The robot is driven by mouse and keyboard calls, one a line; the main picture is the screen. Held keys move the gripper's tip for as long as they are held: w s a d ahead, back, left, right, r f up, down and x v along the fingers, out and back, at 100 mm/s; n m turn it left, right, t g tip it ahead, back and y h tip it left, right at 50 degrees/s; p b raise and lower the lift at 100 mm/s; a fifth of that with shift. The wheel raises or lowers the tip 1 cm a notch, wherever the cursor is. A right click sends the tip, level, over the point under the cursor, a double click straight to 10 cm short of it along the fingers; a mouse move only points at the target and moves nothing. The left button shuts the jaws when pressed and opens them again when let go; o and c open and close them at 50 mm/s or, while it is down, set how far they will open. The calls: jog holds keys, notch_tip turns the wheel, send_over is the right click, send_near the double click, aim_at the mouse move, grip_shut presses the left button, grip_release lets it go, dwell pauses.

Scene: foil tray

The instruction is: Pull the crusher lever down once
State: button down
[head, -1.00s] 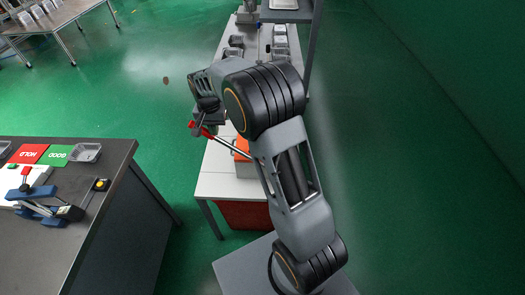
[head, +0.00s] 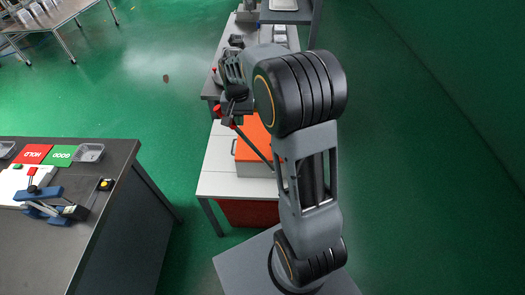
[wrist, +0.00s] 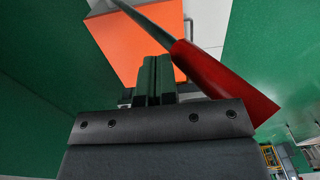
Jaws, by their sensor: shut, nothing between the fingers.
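The crusher is an orange box (head: 256,150) on a white table. Its lever is a dark rod (head: 255,145) that slants up and left to a red grip (head: 232,122), partly hidden by my gripper. In the wrist view the red grip (wrist: 220,80) crosses to the right of my gripper (wrist: 158,65), and the rod runs up and left from it past the orange box (wrist: 140,45). My fingers are shut and empty, close beside the inner end of the grip. I cannot tell whether they touch it.
The white table (head: 222,183) has bare room left of the crusher. A dark bench (head: 90,235) with a blue clamp device (head: 40,200), green and red cards and a foil tray (head: 89,152) stands at left. Another bench with trays lies behind my arm.

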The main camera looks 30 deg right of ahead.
jog(key=s+d+r+p, duration=0.2)
jog(key=s+d+r, duration=0.1)
jog(key=d, duration=0.3)
jog(key=shift+s+d+r, duration=0.15)
jog(key=shift+s+r, duration=0.15)
jog(key=shift+r, duration=0.5)
notch_tip(320, 180, up, 9)
jog(key=p, duration=0.3)
dwell(0.3)
dwell(0.5)
jog(key=s+a+f+n+t+b, duration=0.2)
jog(key=s+a, duration=0.3)
jog(key=s, duration=0.3)
jog(key=s+a+f+n+t+b, duration=0.1)
jog(key=s+a+n+t+b, duration=0.1)
jog(key=s+a, duration=0.3)
jog(key=s+n, duration=0.1)
jog(key=s, duration=0.2)
jog(key=shift+f+n+t, duration=0.3)
jog(key=shift+f+t, duration=0.05)
jog(key=shift+t, duration=0.05)
